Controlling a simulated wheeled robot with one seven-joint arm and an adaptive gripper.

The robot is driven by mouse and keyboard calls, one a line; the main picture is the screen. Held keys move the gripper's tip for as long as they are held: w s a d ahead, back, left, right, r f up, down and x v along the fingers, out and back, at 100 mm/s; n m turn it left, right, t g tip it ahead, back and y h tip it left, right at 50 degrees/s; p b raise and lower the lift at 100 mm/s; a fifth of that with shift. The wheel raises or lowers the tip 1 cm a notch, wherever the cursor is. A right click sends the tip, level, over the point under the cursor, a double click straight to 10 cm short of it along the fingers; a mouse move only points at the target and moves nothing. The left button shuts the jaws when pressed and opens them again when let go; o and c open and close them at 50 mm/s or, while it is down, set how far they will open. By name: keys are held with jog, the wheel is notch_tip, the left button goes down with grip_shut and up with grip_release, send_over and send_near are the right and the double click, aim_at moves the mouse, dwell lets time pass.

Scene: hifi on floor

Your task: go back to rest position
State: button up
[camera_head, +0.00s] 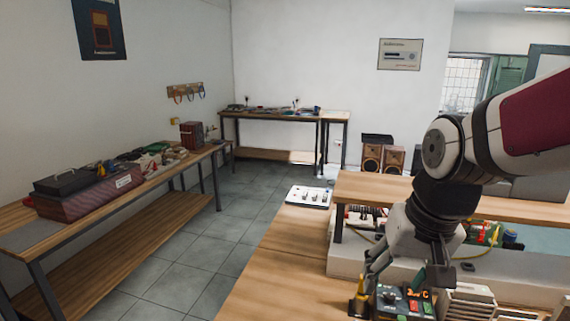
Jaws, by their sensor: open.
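My gripper (405,280) shows at the lower right in the head view. It hangs downward from my white and dark red arm, above a wooden workbench (268,283). Its fingers are apart, and one reaches down toward the left. A dark box with red and green parts (400,302) is just below and behind the fingers, and I cannot tell whether they touch it. Nothing is visibly held between the fingers.
A white panel with knobs (309,196) lies at the bench's far end. Grey slatted blocks (468,300) are right of my gripper. A raised wooden shelf (380,190) crosses behind my arm. A left bench carries a red toolbox (90,193). Tiled floor (205,250) between benches is clear.

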jog(key=s+r+t, duration=0.1)
jog(key=s+r, duration=0.1)
jog(key=s, duration=0.3)
jog(key=s+d+r+n+t, duration=0.1)
jog(key=s+r, duration=0.2)
jog(key=s, duration=0.2)
jog(key=shift+s+d+r+t+h, duration=0.25)
jog(key=shift+s+r+t+h, duration=0.05)
jog(key=shift+s, duration=0.1)
